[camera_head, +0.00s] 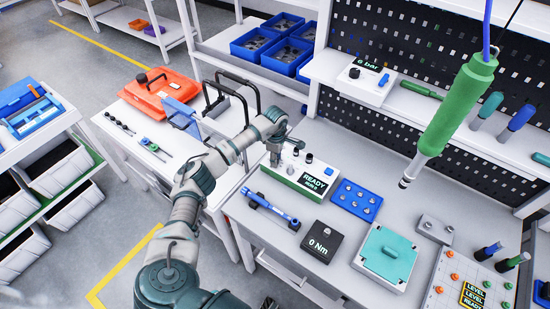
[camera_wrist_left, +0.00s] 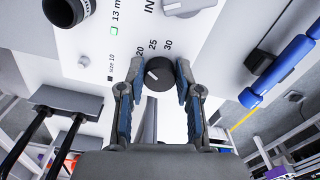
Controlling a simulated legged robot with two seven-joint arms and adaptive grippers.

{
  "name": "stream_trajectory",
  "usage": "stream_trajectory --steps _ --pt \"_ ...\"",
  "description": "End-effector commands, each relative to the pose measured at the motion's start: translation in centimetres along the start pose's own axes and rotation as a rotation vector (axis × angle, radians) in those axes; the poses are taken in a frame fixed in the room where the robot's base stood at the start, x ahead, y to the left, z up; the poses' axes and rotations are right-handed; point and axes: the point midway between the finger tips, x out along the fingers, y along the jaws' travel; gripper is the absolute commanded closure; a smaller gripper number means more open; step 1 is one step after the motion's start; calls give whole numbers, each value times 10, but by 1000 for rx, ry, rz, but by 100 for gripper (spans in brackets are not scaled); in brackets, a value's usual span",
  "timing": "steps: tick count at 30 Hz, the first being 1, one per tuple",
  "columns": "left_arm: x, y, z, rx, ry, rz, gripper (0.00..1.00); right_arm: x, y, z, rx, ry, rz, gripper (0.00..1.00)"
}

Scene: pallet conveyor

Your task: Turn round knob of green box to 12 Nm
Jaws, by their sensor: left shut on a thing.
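The white box with a green lower edge (camera_head: 300,178) stands on the workbench, with a screen reading READY. My left gripper (camera_head: 275,158) reaches down at its left end, covering the knob in the head view. In the left wrist view, my left gripper (camera_wrist_left: 158,80) has one finger on each side of a round black knob (camera_wrist_left: 159,75) and is shut on it. The knob has a white pointer mark; the numbers 20, 25 and 30 are printed beside it. A black unit (camera_head: 322,241) in front of the box reads 0 Nm.
A blue-handled tool (camera_head: 272,208) lies left of the black unit. A blue tray (camera_head: 356,200) and a teal-lidded box (camera_head: 386,253) stand to the right. A green tool (camera_head: 458,105) hangs over the bench.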

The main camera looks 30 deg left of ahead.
Motion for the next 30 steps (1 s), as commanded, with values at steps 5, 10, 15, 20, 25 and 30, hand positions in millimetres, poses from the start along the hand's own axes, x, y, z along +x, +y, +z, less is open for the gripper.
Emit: stream_trajectory --steps 5,10,15,20,25,30 --pt "2 0 -8 -11 15 -2 100 0 -3 -1 -2 1 -3 60" --pt "2 0 -9 -13 14 -2 100 0 5 1 -5 -1 6 60" --pt "2 0 -10 -41 14 -1 100 0 8 1 -5 -2 9 60" --pt "1 1 -11 -112 14 0 100 0 8 1 -4 -2 9 60" --pt "1 1 -12 -238 16 0 100 -1 8 1 -4 -1 10 60" --pt "1 1 -12 -397 16 2 100 -3 8 0 -3 -1 10 60"
